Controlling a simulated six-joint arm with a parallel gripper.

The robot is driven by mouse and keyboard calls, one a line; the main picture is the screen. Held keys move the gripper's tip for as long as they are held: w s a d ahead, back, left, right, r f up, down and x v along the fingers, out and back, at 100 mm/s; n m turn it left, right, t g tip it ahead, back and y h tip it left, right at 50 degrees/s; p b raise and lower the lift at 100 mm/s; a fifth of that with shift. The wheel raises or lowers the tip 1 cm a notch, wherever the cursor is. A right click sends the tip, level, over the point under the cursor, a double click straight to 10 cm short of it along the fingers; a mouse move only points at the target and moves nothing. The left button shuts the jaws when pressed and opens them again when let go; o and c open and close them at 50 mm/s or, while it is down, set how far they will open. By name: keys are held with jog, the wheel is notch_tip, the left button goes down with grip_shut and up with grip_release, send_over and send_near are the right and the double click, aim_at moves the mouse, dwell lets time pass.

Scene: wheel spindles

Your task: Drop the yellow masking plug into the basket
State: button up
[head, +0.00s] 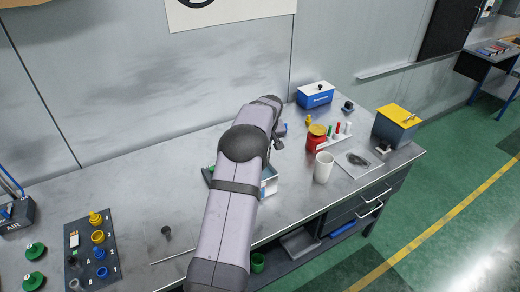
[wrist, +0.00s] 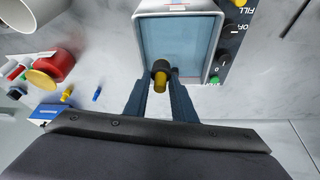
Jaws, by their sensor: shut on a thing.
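My gripper (wrist: 160,82) is shut on a yellow piece (wrist: 160,83) with a dark round part (wrist: 160,67) at its far end. I cannot tell whether these are one thing or two. In the wrist view, they are over the near edge of a white-rimmed, pale blue container (wrist: 149,40). I cannot tell their height above it. In the head view, my arm hides the gripper and most of this container (head: 270,181). Another small yellow plug-like piece (head: 308,120) stands on the bench. I cannot pick out a separate basket.
Knobs (wrist: 232,30) and a green button (wrist: 215,79) line the container's side. A red jar (head: 316,138), a white cup (head: 324,167), a blue box (head: 315,94) and a yellow-topped box (head: 397,125) stand to the right. A dark rack (head: 76,236) with coloured pieces is at left.

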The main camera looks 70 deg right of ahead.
jog(key=shift+w+d, duration=0.1)
jog(key=shift+d, duration=0.05)
jog(key=shift+f, duration=0.15)
jog(key=shift+f+b, duration=1.25)
jog(key=shift+f, duration=0.4)
jog(key=o, duration=1.1)
jog(key=b+v, duration=0.3)
jog(key=v, duration=0.4)
jog(key=shift+r, duration=0.25)
